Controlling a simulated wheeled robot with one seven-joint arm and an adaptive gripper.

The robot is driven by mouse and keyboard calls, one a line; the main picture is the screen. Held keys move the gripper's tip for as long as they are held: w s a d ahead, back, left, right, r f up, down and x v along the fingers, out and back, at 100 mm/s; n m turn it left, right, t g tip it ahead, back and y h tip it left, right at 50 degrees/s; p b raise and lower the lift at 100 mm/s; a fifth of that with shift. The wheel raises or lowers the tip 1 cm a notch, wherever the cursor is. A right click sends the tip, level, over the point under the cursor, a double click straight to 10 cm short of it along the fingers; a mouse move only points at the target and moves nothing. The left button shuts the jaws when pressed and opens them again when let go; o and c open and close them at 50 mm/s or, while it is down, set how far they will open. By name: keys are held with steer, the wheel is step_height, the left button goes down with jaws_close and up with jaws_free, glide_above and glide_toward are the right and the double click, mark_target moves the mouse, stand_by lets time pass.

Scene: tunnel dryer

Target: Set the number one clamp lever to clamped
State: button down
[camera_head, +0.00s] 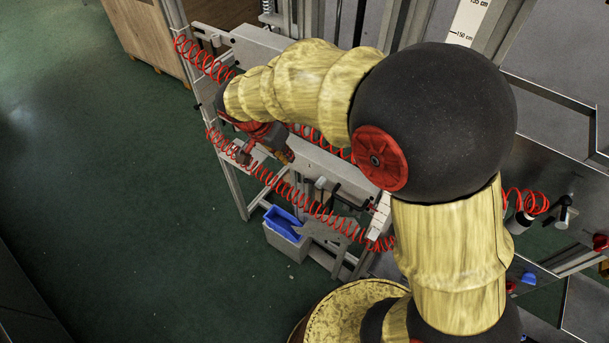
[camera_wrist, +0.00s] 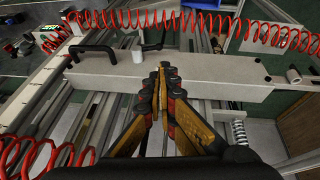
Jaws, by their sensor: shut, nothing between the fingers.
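My gripper (camera_wrist: 160,70) is shut and empty in the wrist view, its fingertips over a pale grey beam (camera_wrist: 220,80). A black bent handle (camera_wrist: 92,48) is on the beam to the left of the fingertips. Another black lever-like part (camera_wrist: 154,46) is just beyond the fingertips, near a short white cylinder (camera_wrist: 138,56). No number can be read on either, so I cannot tell which is the number one clamp lever or its setting. In the head view my gripper (camera_head: 283,152) is small beside the frame, its fingertips hard to make out.
Red coiled hoses (camera_wrist: 200,20) run along the far side of the beam and also cross the head view (camera_head: 290,192). A blue bin (camera_head: 283,222) sits low in the frame. Open green floor (camera_head: 110,200) is on the left, with a wooden crate (camera_head: 150,35) at the back.

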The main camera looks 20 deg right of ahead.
steer(key=b, duration=0.2)
glide_toward(308, 180)
steer(key=s+x, duration=0.1)
steer(key=x, duration=0.4)
steer(key=shift+w+d+f, duration=0.3)
steer(key=shift+w+f, duration=0.35)
